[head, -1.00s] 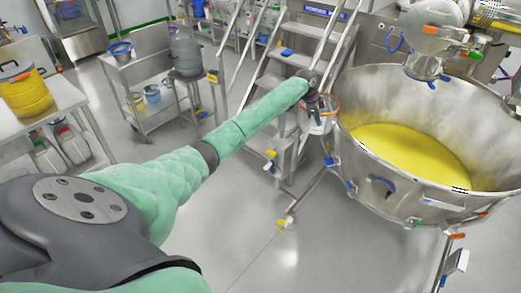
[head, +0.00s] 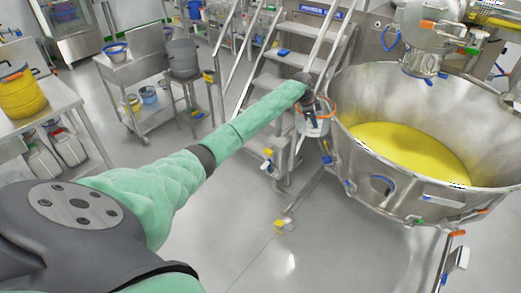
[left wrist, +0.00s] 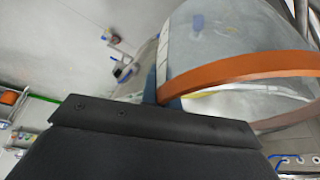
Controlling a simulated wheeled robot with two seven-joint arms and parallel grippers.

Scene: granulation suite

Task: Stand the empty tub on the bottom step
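The empty tub (head: 312,128) is a clear container with an orange rim. It hangs at the end of my left arm, in front of the metal steps (head: 290,58) and beside the big steel bowl. My left gripper (head: 314,112) appears shut on the tub's upper wall. In the left wrist view the tub (left wrist: 235,108) fills the upper right, its orange rim tilted across the picture, and looks empty. The dark gripper body hides part of it. The lower steps are partly hidden behind my arm and the tub. My right gripper is out of view.
The steel bowl (head: 400,195) with yellow powder stands close right of the tub. A steel cart (head: 150,75) and a table (head: 62,95) with a yellow tub (head: 20,95) stand at left. The floor (head: 245,225) in front is mostly clear.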

